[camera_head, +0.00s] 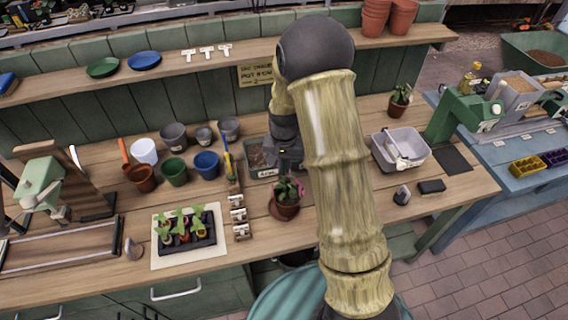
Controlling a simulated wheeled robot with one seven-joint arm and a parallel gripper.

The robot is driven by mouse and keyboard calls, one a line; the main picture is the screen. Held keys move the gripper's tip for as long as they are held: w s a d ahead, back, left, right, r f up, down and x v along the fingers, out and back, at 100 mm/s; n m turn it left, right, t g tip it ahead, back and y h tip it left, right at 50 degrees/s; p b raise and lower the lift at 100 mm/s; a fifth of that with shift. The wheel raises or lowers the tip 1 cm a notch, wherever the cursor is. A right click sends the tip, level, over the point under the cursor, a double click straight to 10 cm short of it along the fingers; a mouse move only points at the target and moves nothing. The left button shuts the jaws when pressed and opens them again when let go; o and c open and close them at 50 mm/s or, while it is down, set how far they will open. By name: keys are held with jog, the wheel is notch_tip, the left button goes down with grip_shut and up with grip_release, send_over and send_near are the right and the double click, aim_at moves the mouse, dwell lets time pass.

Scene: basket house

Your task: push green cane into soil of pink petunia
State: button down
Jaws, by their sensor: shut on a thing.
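The pink petunia (287,188) grows in a brown pot on a round saucer on the workbench, left of my arm. Its soil is mostly hidden by leaves. My dark gripper (290,162) is just behind and above the petunia, partly hidden by my own arm. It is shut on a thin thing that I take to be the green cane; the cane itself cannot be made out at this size. Whether its tip touches the soil cannot be told.
A rack with blue and yellow sticks (229,165) stands left of the petunia. White labelled blocks (239,215) and a seedling tray (187,235) are further left. A grey basin (381,155) is at right. Several empty pots stand behind at left.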

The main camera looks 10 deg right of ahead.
jog(key=shift+f, duration=0.45)
jog(key=c, duration=1.4)
grip_release()
jog(key=shift+c, duration=0.2)
notch_tip(320, 180, up, 17)
jog(key=b, duration=0.3)
jog(key=shift+r+b, duration=0.2)
jog(key=shift+b, duration=0.1)
